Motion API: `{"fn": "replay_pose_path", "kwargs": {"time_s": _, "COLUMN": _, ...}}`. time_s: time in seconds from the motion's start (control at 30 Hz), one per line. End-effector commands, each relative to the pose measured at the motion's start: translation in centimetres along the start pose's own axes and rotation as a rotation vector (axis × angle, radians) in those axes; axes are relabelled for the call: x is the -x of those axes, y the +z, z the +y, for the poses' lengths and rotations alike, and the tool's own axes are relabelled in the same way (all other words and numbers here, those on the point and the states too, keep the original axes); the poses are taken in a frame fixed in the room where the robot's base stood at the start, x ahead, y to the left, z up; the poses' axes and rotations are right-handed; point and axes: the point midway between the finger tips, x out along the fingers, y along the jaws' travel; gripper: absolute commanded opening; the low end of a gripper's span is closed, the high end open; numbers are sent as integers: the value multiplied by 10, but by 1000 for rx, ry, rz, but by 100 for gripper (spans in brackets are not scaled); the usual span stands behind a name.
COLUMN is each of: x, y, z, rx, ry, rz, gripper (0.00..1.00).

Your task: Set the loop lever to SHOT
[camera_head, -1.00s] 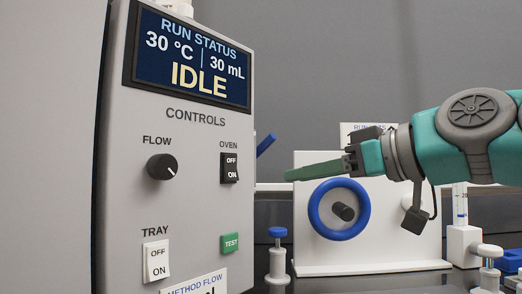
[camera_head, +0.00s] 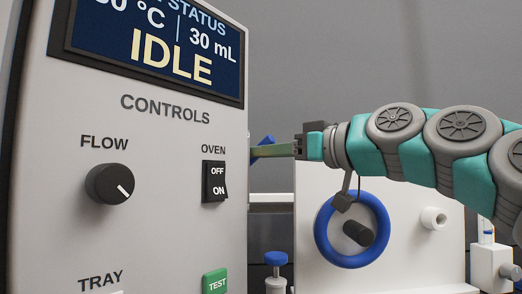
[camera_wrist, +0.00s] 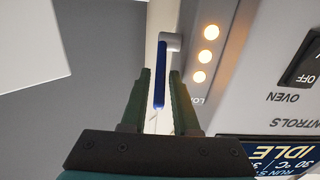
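The loop lever is a blue bar (camera_wrist: 160,75) on a grey pivot (camera_wrist: 171,41) at the side of the control cabinet. In the head view the blue lever (camera_head: 263,146) shows just past the cabinet's right edge, partly hidden by my gripper. My gripper (camera_head: 272,151) reaches left to it with green fingers. In the wrist view my gripper (camera_wrist: 160,72) is open, with the lever between its fingers and narrow gaps visible on both sides. A label starting with "LO" (camera_wrist: 197,99) is mostly hidden by a finger. No SHOT marking is readable.
The control cabinet (camera_head: 150,165) stands close on the left, with a FLOW knob (camera_head: 110,184), an OVEN switch (camera_head: 214,182) and an IDLE screen (camera_head: 160,50). Three amber lights (camera_wrist: 205,54) sit beside the lever. A white panel with a blue handwheel (camera_head: 324,229) stands below my arm.

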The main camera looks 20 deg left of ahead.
Motion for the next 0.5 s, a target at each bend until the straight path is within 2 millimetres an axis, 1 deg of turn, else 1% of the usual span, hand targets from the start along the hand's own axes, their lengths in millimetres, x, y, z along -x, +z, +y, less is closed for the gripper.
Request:
{"fn": "replay_pose_path", "kwargs": {"time_s": 0.03, "x": -5, "y": 0, "z": 0, "rx": 0, "ry": -1, "rz": -1, "gripper": 29}}
{"fn": "replay_pose_path", "kwargs": {"time_s": 0.13, "x": -10, "y": 0, "z": 0, "rx": 0, "ry": 0, "rz": -1, "gripper": 29}}
{"fn": "replay_pose_path", "kwargs": {"time_s": 0.4, "x": -12, "y": 1, "z": 0, "rx": 0, "ry": 0, "rz": -1, "gripper": 29}}
{"fn": "replay_pose_path", "kwargs": {"time_s": 0.47, "x": -12, "y": 1, "z": 0, "rx": 0, "ry": 0, "rz": -1, "gripper": 23}}
{"fn": "replay_pose_path", "kwargs": {"time_s": 0.5, "x": -12, "y": 1, "z": 0, "rx": 0, "ry": 0, "rz": -1, "gripper": 19}}
